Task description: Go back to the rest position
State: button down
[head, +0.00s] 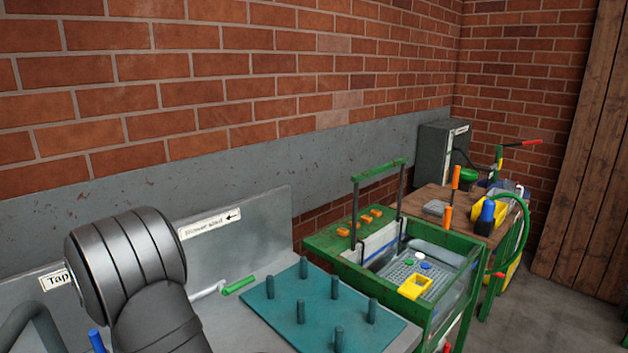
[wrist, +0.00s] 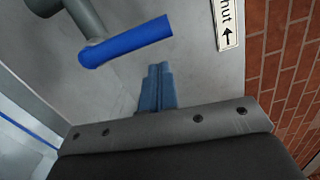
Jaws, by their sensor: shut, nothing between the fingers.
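My gripper (wrist: 158,72) shows in the wrist view as two blue fingers pressed together, with nothing between them. It points at a grey metal surface, and its distance from that surface is hard to judge. A blue tap lever (wrist: 128,42) on a grey pipe is just beyond and left of the fingertips, apart from them in the picture. In the head view my dark, ribbed arm stands at the lower left, and the gripper itself is out of sight there.
In the head view, a teal peg board (head: 268,313) and a green-handled lever (head: 239,285) are right of my arm. A green-framed tub (head: 436,307) holds a yellow piece (head: 415,286). Beyond is a cluttered wooden table (head: 430,194). A brick wall (head: 250,70) runs behind.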

jog(key=w+d+f+m, duration=0.2)
jog(key=d+f+m, duration=0.1)
jog(key=d, duration=0.2)
jog(key=s+d+n+h, duration=0.1)
jog(key=s+d+n, duration=0.3)
jog(key=n, duration=0.4)
jog(key=shift+s+d+r+n, duration=0.3)
jog(key=shift+s+d+n, duration=0.1)
jog(key=shift+s, duration=0.05)
dwell(0.8)
